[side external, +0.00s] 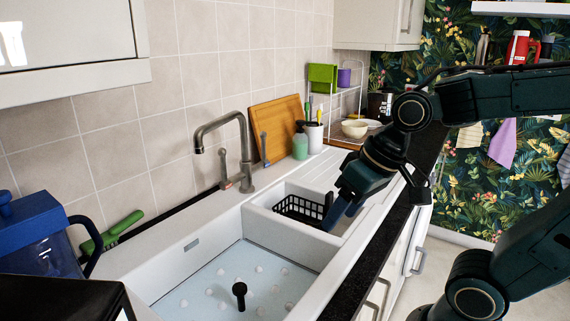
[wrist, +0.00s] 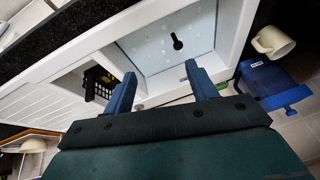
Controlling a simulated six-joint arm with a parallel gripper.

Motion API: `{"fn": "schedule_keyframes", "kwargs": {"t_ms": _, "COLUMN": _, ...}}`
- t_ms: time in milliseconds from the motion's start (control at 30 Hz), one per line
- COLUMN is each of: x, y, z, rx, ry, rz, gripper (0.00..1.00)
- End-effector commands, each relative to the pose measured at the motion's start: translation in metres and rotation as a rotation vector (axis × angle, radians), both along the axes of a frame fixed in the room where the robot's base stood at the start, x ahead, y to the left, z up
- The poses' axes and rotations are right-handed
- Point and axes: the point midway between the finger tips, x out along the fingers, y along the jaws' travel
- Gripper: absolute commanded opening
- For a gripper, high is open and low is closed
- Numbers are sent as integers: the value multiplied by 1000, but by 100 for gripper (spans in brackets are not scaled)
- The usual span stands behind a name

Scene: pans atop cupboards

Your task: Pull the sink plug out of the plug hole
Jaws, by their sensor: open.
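The black sink plug (side external: 239,291) stands upright in the floor of the large white sink basin (side external: 180,296), at the bottom of the side view. The plug also shows in the wrist view (wrist: 177,41), at the top centre, beyond my fingertips. The plug hole itself is hidden under it. My gripper (side external: 338,217) is above the sink's front rim, near the small side basin, to the right of the plug and apart from it. In the wrist view its two blue fingers (wrist: 160,82) are spread with nothing between them.
A black basket (side external: 302,210) sits in the small basin. A metal tap (side external: 240,150) rises behind the sink. A blue jug (side external: 40,235) and a green-handled brush (side external: 118,229) are at the left. A cutting board (side external: 277,125) and bottles stand behind.

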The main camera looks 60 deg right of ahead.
Motion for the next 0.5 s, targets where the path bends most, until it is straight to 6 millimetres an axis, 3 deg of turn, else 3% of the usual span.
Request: {"fn": "schedule_keyframes", "kwargs": {"t_ms": 500, "x": 74, "y": 19, "z": -52, "rx": 314, "ry": 175, "rz": -242, "gripper": 57}}
